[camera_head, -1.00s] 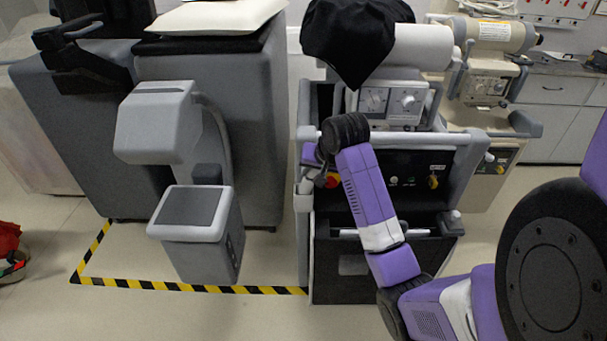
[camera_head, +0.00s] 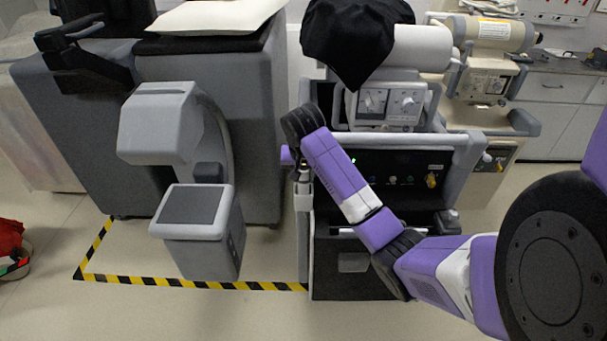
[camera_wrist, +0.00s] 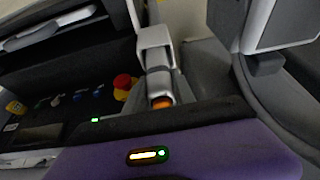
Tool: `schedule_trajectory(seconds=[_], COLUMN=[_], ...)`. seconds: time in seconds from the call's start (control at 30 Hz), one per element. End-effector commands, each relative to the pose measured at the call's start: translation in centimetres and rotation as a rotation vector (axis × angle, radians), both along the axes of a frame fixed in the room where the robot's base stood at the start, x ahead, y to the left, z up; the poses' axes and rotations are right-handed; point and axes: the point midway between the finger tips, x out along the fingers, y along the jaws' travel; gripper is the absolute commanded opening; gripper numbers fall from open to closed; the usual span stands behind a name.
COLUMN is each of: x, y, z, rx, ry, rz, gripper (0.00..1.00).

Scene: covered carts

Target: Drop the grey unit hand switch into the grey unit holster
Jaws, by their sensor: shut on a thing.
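My gripper (camera_head: 298,170) is at the left front corner of the grey unit, below the dark wrist joint, and its purple body fills the bottom of the wrist view. It is shut on the grey unit hand switch, seen as a small grey cylinder with an orange end (camera_wrist: 161,88) in the wrist view. The fingertips are not clear there. A pale grey bracket-like piece (camera_wrist: 154,38), likely the holster, lines up with the switch just beyond it. I cannot tell whether they touch or the switch is inside.
The grey unit's dark control panel (camera_head: 400,170) is right of my gripper. A red and yellow knob (camera_wrist: 123,84) is close beside the switch in the wrist view. A grey machine (camera_head: 196,212) stands to the left, with striped floor tape (camera_head: 190,284) around it.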

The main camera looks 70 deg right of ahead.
Motion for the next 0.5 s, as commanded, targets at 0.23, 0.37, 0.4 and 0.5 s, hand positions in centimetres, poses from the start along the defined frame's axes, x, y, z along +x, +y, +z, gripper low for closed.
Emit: schedule_trajectory(seconds=[0.23, 0.37, 0.4, 0.5], x=[0.0, 0.1, 0.1, 0.0], y=[0.0, 0.0, 0.0, 0.0], z=[-0.4, -0.8, -0.9, -1.2], rx=[0.0, 0.0, 0.0, 0.001], ry=[-0.002, -0.002, -0.002, -0.002], rz=[-0.001, 0.001, 0.001, 0.001], gripper=[0.0, 0.0, 0.0, 0.0])
